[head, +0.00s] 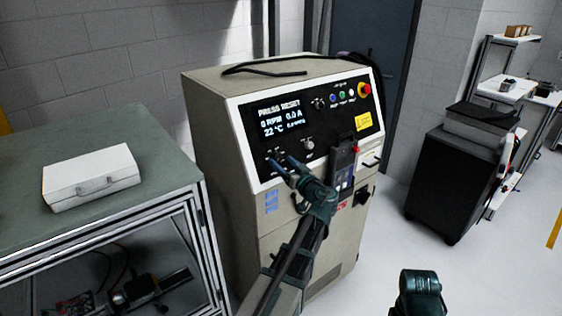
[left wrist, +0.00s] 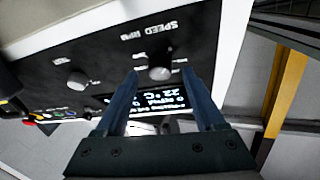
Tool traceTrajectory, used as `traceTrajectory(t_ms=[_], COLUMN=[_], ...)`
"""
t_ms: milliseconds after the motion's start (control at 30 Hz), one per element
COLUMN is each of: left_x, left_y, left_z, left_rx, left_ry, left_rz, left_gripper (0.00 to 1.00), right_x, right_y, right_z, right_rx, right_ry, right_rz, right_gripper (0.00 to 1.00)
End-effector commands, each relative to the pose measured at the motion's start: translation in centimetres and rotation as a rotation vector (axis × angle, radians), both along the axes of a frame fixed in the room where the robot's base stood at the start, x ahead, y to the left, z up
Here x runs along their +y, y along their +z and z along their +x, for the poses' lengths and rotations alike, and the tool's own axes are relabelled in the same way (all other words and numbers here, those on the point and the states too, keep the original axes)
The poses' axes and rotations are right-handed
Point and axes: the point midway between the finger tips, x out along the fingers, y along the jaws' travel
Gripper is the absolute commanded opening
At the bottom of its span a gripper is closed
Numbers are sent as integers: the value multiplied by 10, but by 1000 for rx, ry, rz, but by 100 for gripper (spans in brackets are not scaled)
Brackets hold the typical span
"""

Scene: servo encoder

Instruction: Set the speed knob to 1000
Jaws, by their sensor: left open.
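The speed knob (left wrist: 160,73) is a small light grey dial on the black panel, under the label "SPEED RPM", which appears upside down in the left wrist view. My left gripper (left wrist: 161,78) is open, with one blue finger on each side of the knob. I cannot tell whether the fingers touch it. In the head view my left gripper (head: 281,164) is at the panel's lower left and largely covers this knob. The knob's setting is not readable. The display (head: 281,117) reads "PRESS RESET", 0 RPM, 0.0 A and 22 °C.
A second knob (head: 308,144) sits to the right on the panel; it also shows in the left wrist view (left wrist: 77,80). A red emergency button (head: 364,89) is at the upper right. A bench (head: 150,215) with a white case (head: 92,177) stands left of the cabinet.

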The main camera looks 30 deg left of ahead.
Motion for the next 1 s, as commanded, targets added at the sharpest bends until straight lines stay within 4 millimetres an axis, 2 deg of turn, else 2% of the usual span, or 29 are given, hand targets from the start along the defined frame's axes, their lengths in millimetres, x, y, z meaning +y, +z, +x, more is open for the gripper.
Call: traceTrajectory(t_ms=[200, 533, 900, 933, 1000], left_x=[14, 16, 16, 16, 16], left_y=[0, 0, 0, 0, 0], left_z=[9, 9, 9, 9, 9], left_rx=[0, 0, 0, 0, 0], left_ry=[0, 0, 0, 0, 0], left_rz=[0, 0, 0, 0, 0], left_gripper=[71, 71, 4, 0, 0], right_x=[0, 0, 0, 0, 0], right_y=[0, 0, 0, 0, 0], right_z=[0, 0, 0, 0, 0], right_rx=[0, 0, 0, 0, 0], right_ry=[0, 0, 0, 0, 0], right_rz=[0, 0, 0, 0, 0], right_gripper=[50, 50, 50, 50, 50])
